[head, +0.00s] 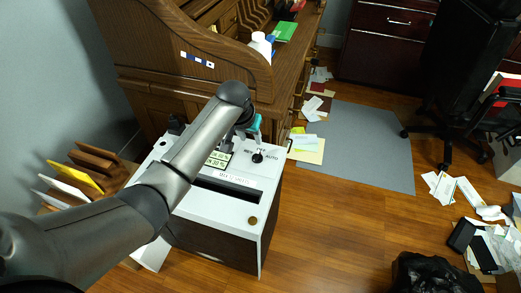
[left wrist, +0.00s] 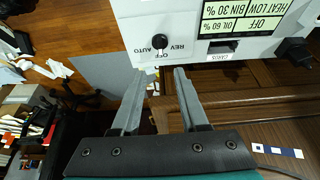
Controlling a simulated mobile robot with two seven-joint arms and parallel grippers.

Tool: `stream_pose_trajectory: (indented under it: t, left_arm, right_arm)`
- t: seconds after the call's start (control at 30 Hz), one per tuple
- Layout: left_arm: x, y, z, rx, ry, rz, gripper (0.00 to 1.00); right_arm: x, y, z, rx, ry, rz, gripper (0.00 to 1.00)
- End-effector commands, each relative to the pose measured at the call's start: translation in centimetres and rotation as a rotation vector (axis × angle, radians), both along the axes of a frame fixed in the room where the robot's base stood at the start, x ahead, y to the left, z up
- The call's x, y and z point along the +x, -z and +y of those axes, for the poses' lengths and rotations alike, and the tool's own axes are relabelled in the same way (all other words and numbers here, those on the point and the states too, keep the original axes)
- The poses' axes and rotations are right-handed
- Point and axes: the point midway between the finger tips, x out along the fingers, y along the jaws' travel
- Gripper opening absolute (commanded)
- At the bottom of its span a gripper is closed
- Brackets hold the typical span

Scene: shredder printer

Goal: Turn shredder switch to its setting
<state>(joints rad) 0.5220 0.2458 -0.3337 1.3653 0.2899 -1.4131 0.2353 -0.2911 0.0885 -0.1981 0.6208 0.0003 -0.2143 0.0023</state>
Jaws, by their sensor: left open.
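The shredder (head: 212,205) is a white-topped box with a dark front, standing by the wooden desk. Its black switch knob (head: 257,157) sits on the top panel beside the REV, OFF and AUTO labels. In the left wrist view the knob (left wrist: 159,42) shows upside down, with a light mark towards OFF. My left gripper (left wrist: 160,73) is open and empty, its two fingertips apart on either side of the knob's line and short of it. In the head view the teal part of my left gripper (head: 256,126) shows just behind the knob; its fingers are mostly hidden. My right gripper is not in view.
The wooden roll-top desk (head: 185,50) stands close behind the shredder. A file rack (head: 92,170) is at its left. Papers litter the floor around a grey mat (head: 365,145). A black office chair (head: 465,75) and a black bag (head: 432,272) stand at right.

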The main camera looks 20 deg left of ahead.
Motion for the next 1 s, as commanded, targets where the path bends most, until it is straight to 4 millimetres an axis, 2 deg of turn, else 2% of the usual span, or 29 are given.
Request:
stream_pose_trajectory:
  t: [0.2,0.6,0.73,1.0]
  left_arm:
    - [1.3,3.6,-0.1,0.000,0.000,0.002,0.44]
    - [3.6,9.3,-0.2,0.000,0.001,0.001,0.44]
    - [4.3,11.0,-0.2,-0.001,0.000,0.001,0.44]
    - [4.9,12.1,-0.2,-0.001,0.001,0.000,0.44]
  right_arm:
    - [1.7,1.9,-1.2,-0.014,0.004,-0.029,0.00]
    - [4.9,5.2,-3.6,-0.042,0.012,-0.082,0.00]
    - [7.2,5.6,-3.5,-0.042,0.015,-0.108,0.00]
    - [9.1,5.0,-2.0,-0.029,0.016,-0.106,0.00]
